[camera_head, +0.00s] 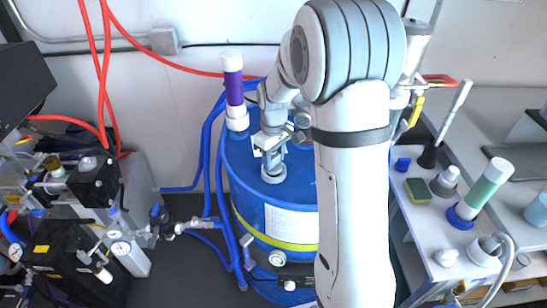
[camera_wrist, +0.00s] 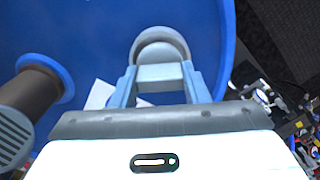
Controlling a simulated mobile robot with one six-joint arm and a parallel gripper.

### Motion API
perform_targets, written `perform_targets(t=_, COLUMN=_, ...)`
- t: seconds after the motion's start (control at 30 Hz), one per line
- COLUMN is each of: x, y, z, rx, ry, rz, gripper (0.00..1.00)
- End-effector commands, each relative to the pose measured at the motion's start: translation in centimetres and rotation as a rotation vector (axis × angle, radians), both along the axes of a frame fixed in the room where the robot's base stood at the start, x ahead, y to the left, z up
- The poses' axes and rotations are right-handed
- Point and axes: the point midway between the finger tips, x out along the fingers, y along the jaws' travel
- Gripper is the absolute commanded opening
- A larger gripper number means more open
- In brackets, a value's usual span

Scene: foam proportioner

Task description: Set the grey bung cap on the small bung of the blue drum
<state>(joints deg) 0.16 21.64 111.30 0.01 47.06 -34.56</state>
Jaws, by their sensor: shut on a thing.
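The blue drum (camera_head: 255,215) stands upright in the middle of the head view, with a yellow band and a white label. Its blue top (camera_wrist: 90,30) fills much of the wrist view. My gripper (camera_head: 271,151) points down over the drum top. In the wrist view my gripper (camera_wrist: 160,84) is shut on the round grey bung cap (camera_wrist: 160,45). The cap (camera_head: 273,173) shows under the fingers in the head view, at or just above the drum top; I cannot tell whether it touches. The small bung is not visible, and the cap may hide it.
A purple tube with white ends (camera_head: 234,90) stands at the drum's back left. A brown-grey cylinder (camera_wrist: 30,95) rises from the drum top in the wrist view. Blue hoses (camera_head: 206,150) run left of the drum. A cluttered bench (camera_head: 425,225) stands right; my arm hides the drum's right side.

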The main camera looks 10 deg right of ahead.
Motion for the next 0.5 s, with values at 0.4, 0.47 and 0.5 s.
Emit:
perform_targets(t=0.4, x=0.02, y=0.05, z=-0.60, rx=0.000, ry=0.000, rz=0.001, gripper=0.19)
perform_targets(t=0.47, x=0.01, y=0.06, z=-0.72, rx=0.000, ry=0.000, rz=0.001, gripper=0.19)
perform_targets(t=0.5, x=0.01, y=0.06, z=-0.80, rx=0.000, ry=0.000, rz=0.001, gripper=0.19)
